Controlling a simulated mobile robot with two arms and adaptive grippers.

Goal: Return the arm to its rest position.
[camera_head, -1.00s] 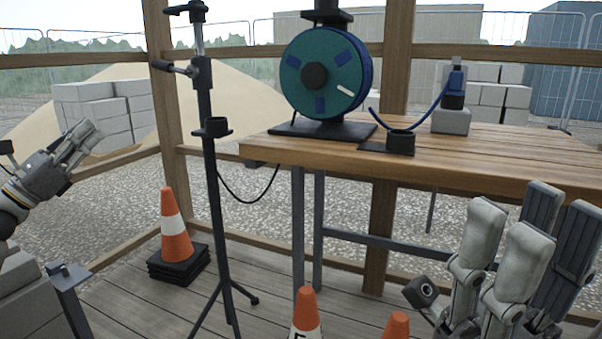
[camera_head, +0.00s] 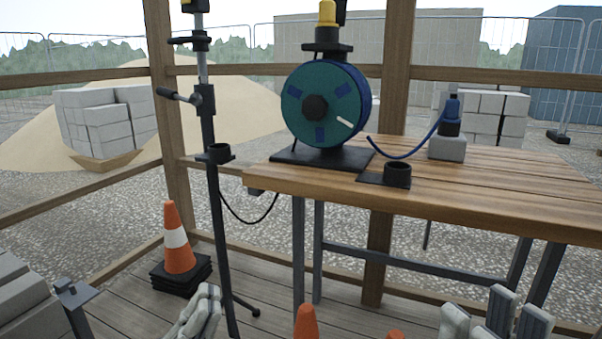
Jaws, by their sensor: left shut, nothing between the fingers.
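My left gripper (camera_head: 203,308) is low in the picture, left of centre, above the plank floor and just left of the tripod's lower part. Its pale fingers are together, with nothing between them. The rest of the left arm is below the frame. My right gripper (camera_head: 495,314) shows at the lower right edge, in front of the bench. Its fingertips point up and stand apart, and I see nothing between them. Its base and arm are cut off by the frame.
A black tripod stand (camera_head: 216,237) rises near my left gripper. Traffic cones (camera_head: 178,240) (camera_head: 306,323) stand on the floor. The wooden bench (camera_head: 480,186) carries a teal reel (camera_head: 345,90), a black cup holder (camera_head: 397,174) and a blue-topped tool (camera_head: 451,110). Grey blocks (camera_head: 22,300) lie lower left.

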